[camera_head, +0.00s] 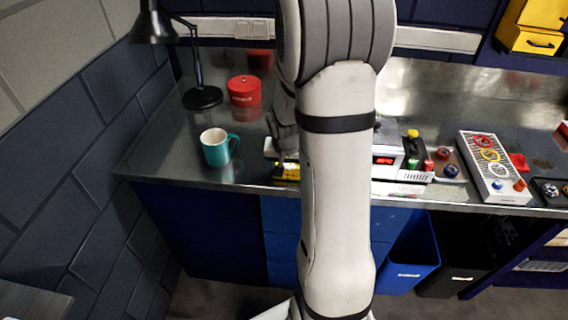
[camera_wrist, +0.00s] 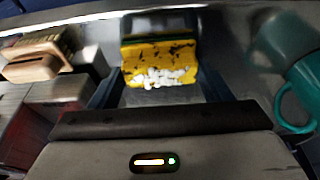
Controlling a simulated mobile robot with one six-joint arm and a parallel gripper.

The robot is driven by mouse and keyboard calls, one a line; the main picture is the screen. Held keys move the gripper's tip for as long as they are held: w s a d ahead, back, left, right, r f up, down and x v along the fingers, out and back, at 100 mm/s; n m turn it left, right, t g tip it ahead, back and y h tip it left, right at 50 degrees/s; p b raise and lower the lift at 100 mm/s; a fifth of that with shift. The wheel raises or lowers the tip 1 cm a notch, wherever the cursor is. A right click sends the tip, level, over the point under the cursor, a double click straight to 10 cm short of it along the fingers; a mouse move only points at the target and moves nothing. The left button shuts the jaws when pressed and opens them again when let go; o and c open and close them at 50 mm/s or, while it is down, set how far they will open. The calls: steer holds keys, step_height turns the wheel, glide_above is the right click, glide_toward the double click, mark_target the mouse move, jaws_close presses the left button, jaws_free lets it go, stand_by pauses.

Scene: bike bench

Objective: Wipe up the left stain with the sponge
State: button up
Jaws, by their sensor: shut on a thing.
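The yellow sponge (camera_head: 287,171) with dark and white patches is low over the steel bench, close to its front edge. In the wrist view the sponge (camera_wrist: 160,58) sits between the fingers of my gripper (camera_wrist: 158,88), which is shut on it. In the head view my gripper (camera_head: 285,150) is partly hidden by my arm. I cannot tell whether the sponge touches the bench top. A small dark brown mark (camera_head: 543,163) lies on the bench far to the right. I cannot make out a left stain; my arm covers part of the bench.
A teal mug (camera_head: 216,150) stands just left of my gripper and also shows close by in the wrist view (camera_wrist: 290,70). A red canister (camera_head: 244,91) and black lamp (camera_head: 202,97) stand behind. Devices and a white button panel (camera_head: 495,172) occupy the right.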

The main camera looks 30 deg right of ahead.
steer(key=shift+a, duration=0.1)
steer(key=shift+w+a+b, duration=0.75)
steer(key=shift+w+a, duration=0.1)
steer(key=shift+a, duration=0.25)
steer(key=shift+s+d, duration=0.1)
steer(key=shift+s+d, duration=0.75)
steer(key=shift+d, duration=0.35)
steer(key=shift+w+a, duration=0.1)
steer(key=shift+a, duration=0.05)
steer(key=shift+w+a+b, duration=0.5)
steer(key=shift+w+a, duration=0.2)
steer(key=shift+a, duration=0.35)
